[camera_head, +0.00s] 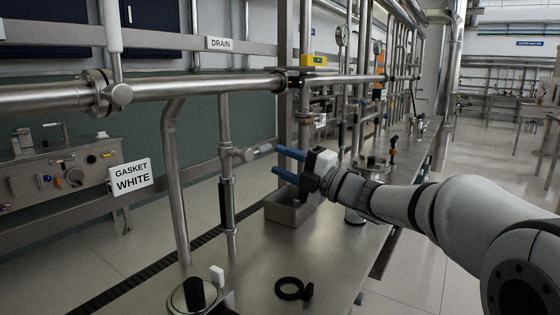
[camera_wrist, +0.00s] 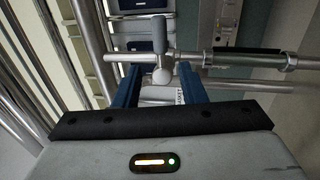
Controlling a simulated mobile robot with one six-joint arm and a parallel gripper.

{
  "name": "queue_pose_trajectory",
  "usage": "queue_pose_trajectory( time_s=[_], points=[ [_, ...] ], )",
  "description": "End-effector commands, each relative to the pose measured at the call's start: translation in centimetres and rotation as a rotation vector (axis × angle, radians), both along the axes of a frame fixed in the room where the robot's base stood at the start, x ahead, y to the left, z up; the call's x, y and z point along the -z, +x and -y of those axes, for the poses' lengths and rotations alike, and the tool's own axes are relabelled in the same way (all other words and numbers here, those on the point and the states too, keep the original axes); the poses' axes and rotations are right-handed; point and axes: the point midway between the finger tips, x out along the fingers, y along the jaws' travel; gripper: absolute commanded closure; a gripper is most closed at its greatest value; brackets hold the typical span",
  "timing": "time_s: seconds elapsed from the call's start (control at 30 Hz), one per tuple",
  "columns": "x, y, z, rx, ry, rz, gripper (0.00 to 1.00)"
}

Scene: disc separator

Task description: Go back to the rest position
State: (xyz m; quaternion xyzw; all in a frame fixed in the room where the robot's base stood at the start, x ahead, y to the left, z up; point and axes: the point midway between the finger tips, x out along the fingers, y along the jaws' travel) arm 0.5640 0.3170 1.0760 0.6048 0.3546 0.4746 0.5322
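My gripper (camera_head: 276,160) has two blue fingers spread apart with nothing held between them. It points left in the head view, above a steel worktop (camera_head: 255,255). In the wrist view, my gripper (camera_wrist: 159,68) faces a small valve with a grey handle (camera_wrist: 160,34) on a horizontal pipe, just beyond the fingertips. In the head view the valve handle (camera_head: 259,150) sits left of the fingers, on a vertical pipe, and looks apart from them. Whether a fingertip touches the valve is hard to tell.
A grey open bin (camera_head: 290,211) stands on the worktop below my gripper. A black ring clamp (camera_head: 292,289) lies near the front. Steel pipes (camera_head: 200,92) run above and left.

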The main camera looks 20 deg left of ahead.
Motion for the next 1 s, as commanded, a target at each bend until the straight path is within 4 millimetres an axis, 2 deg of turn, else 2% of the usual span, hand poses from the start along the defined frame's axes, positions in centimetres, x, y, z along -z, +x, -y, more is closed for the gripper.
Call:
queue_pose_trajectory(
  time_s=[0.17,0.27,0.37,0.5,0.6,0.67,0.7,0.77,0.8,0.87,0.9,0.97,1.0],
  points=[
    [-0.3,0.2,0.2,0.015,0.001,-0.010,0.63],
    [-1.6,1.1,1.6,0.095,0.012,-0.063,0.63],
    [-3.4,2.7,4.8,0.265,0.037,-0.184,0.63],
    [-4.7,4.2,11.9,0.575,0.106,-0.446,0.63],
    [-4.2,3.7,17.4,0.789,0.170,-0.655,0.63],
    [-3.6,2.6,20.5,0.911,0.211,-0.786,0.63],
    [-3.0,1.5,22.5,0.990,0.240,-0.876,0.63],
    [-2.0,-0.5,25.2,1.103,0.285,-1.013,0.63],
    [-1.3,-2.2,26.9,1.176,0.315,-1.107,0.63],
    [-0.2,-5.0,28.9,1.280,0.361,-1.252,0.63],
    [0.5,-7.2,30.1,1.346,0.390,-1.349,0.63],
    [1.6,-10.6,31.4,1.438,0.432,-1.499,0.63],
    [2.3,-13.0,31.9,1.492,0.456,-1.593,0.63]
  ],
)
